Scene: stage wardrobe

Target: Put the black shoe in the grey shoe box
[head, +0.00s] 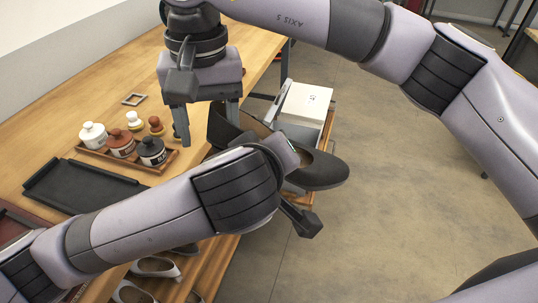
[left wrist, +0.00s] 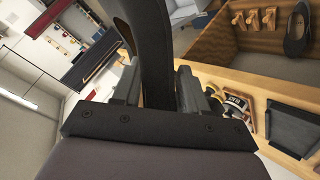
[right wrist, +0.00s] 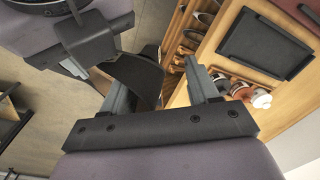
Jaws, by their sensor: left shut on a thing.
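The black shoe (head: 322,172) is held in the air over the table's right edge, partly hidden behind my left wrist in the head view. My left gripper (left wrist: 158,88) is shut on it; the shoe rises dark between the fingers in the left wrist view. My right gripper (head: 207,122) is open and points down beside the shoe's other end. In the right wrist view a dark part of the shoe (right wrist: 140,82) shows by the left finger; I cannot tell whether they touch. A pale box, apparently the shoe box (head: 306,103), stands behind the shoe; its inside is hidden.
A wooden tray (head: 165,163) with several lidded jars stands on the table (head: 75,143), beside an empty black tray (head: 80,188). Light shoes (head: 157,267) sit on the shelf below.

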